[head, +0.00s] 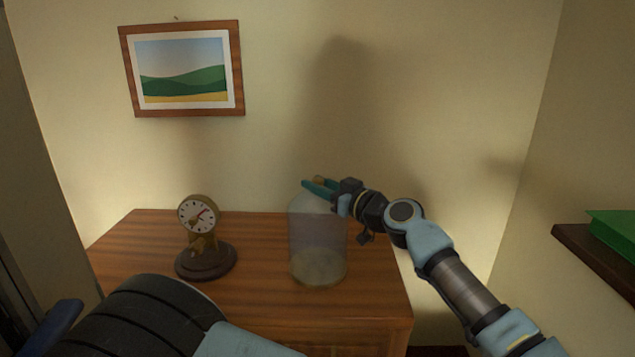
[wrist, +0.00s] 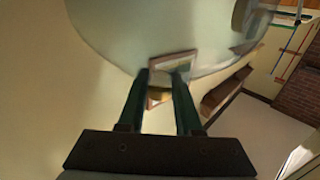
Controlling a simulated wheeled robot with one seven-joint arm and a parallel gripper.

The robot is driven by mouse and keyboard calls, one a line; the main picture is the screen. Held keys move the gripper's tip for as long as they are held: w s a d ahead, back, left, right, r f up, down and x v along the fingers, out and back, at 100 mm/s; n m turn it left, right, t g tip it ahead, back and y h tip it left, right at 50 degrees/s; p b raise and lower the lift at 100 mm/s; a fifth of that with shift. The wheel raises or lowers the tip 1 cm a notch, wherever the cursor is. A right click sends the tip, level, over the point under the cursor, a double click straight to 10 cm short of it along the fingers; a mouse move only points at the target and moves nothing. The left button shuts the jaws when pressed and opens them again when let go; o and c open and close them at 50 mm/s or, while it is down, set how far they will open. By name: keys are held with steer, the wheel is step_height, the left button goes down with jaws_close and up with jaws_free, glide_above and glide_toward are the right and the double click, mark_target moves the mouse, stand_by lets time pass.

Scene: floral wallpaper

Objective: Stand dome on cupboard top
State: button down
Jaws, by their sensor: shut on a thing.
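The clear glass dome (head: 317,245) is upright over the cupboard top (head: 265,315), right of the clock. I cannot tell whether its lower rim touches the wood. My gripper (head: 314,185) is at the top of the dome, its teal fingers shut on the small brownish knob. In the wrist view the dome (wrist: 150,35) fills the upper part as a pale see-through disc. My gripper (wrist: 161,82) shows below it with the knob between its fingers, partly hidden.
A clock (head: 198,217) on a dark round base stands left of the dome. A framed landscape picture (head: 184,70) hangs on the wall behind. A shelf (head: 595,262) with a green object (head: 615,232) juts in at the right. The cupboard's front middle is bare.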

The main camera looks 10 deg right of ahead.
steer(key=shift+f, duration=0.15)
steer(key=c, duration=0.6)
jaws_free()
steer(key=shift+r, duration=0.25)
steer(key=b+v, duration=0.6)
steer(key=v, duration=0.6)
steer(key=shift+b, duration=0.3)
steer(key=shift+f, duration=0.1)
